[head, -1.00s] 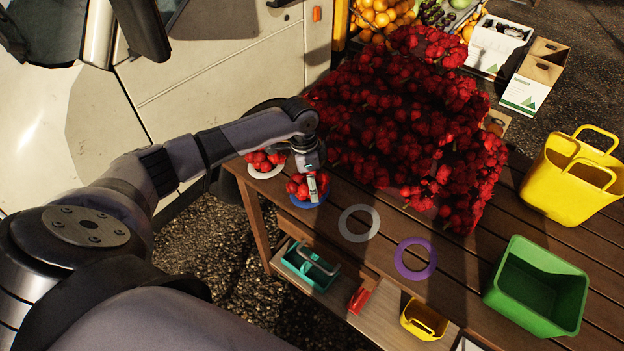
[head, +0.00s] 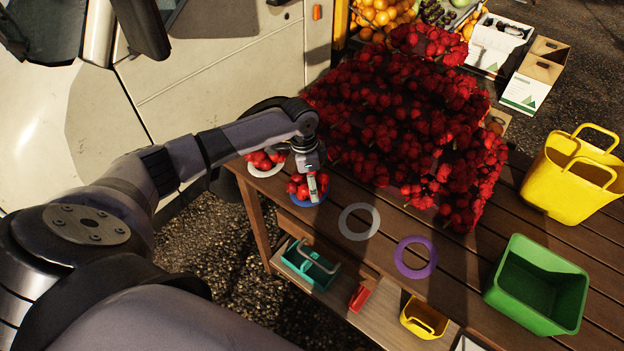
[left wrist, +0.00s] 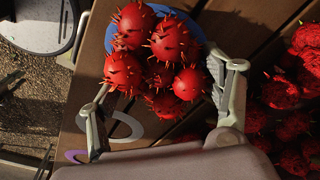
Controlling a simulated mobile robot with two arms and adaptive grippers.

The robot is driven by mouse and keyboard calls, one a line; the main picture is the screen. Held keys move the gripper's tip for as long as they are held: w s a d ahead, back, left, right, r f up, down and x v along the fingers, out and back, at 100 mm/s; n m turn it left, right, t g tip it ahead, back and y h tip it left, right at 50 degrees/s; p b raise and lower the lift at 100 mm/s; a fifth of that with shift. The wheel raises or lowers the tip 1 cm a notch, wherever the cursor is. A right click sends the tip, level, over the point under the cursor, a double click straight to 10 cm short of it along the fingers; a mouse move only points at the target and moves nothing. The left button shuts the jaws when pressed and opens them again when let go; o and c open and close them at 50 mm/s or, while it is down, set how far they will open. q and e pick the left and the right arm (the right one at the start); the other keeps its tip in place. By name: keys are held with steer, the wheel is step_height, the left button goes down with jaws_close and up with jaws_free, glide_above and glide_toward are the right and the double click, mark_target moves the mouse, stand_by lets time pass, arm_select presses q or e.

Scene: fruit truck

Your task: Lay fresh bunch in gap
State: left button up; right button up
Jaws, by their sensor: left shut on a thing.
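A bunch of red spiky fruit (head: 298,188) is at the blue ring (head: 307,204) near the table's left end. My left gripper (head: 315,183) points down and is shut on this bunch. In the left wrist view the bunch (left wrist: 160,50) sits between the two fingers, with the blue ring (left wrist: 113,40) behind it. I cannot tell whether the bunch rests fully on the table. Another red bunch (head: 262,158) lies on the white ring (head: 266,173) to the left. The grey ring (head: 345,224) and purple ring (head: 402,265) are empty. My right gripper is not in view.
A large heap of red fruit (head: 410,130) stands close behind the gripper. A green bin (head: 535,285) and a yellow basket (head: 570,180) stand at the right. A teal caddy (head: 308,265) and a small yellow basket (head: 424,318) are on the lower shelf.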

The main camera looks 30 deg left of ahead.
arm_select(q)
steer(key=o, duration=1)
steer(key=shift+r, duration=0.15)
steer(key=shift+r+p, duration=0.8)
steer(key=shift+p, duration=0.15)
step_height(320, 180, up, 4)
steer(key=p, duration=0.4)
steer(key=shift+r, duration=0.15)
